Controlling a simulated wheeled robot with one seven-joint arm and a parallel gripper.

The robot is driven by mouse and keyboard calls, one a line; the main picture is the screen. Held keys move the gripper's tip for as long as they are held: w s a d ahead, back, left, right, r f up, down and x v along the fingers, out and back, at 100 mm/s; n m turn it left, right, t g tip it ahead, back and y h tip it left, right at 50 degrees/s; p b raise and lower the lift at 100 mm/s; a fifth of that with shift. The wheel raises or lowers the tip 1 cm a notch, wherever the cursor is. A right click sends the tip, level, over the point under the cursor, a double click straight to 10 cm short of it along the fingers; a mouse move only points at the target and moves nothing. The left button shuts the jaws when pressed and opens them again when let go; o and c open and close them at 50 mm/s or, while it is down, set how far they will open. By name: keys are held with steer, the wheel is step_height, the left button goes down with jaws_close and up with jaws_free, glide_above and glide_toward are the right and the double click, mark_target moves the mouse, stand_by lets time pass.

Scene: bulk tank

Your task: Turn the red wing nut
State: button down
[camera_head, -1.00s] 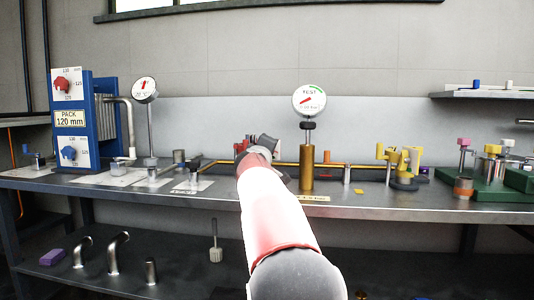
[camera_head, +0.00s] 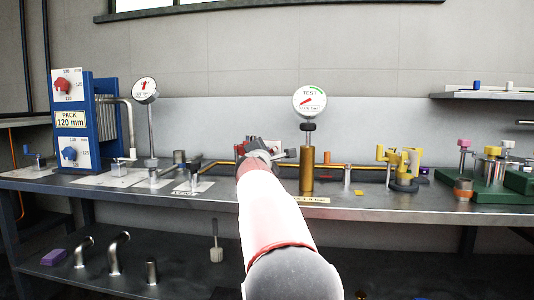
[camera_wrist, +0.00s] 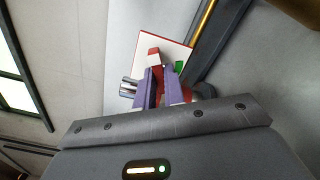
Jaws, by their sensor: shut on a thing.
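The red wing nut (camera_wrist: 153,57) shows in the wrist view between and just beyond the purple fingers of my gripper (camera_wrist: 163,88). My gripper is shut on it, and the fingers hide much of it. In the head view my gripper is at the bench's back, largely hidden by my own arm, and a bit of red (camera_head: 241,148) shows beside it. The nut's exact angle cannot be told.
A white card with a red edge (camera_wrist: 175,50) lies behind the nut in the wrist view. A brass column (camera_head: 307,172) with a TEST gauge (camera_head: 309,101) stands close right of my gripper. A blue plate pack (camera_head: 74,120) stands at left, yellow fittings (camera_head: 404,160) at right.

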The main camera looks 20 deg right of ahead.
steer(key=shift+s+d+f+n+p, duration=0.1)
steer(key=shift+n+p, duration=0.5)
steer(key=shift+n, duration=1.9)
steer(key=shift+f+n+p, duration=0.1)
steer(key=shift+n+p, duration=0.5)
steer(key=shift+n, duration=1.9)
steer(key=c, duration=1.8)
jaws_free()
steer(key=shift+o, duration=0.2)
steer(key=b+v, duration=0.2)
steer(key=v, duration=0.5)
steer(key=shift+s+a, duration=0.25)
steer(key=shift+s, duration=0.1)
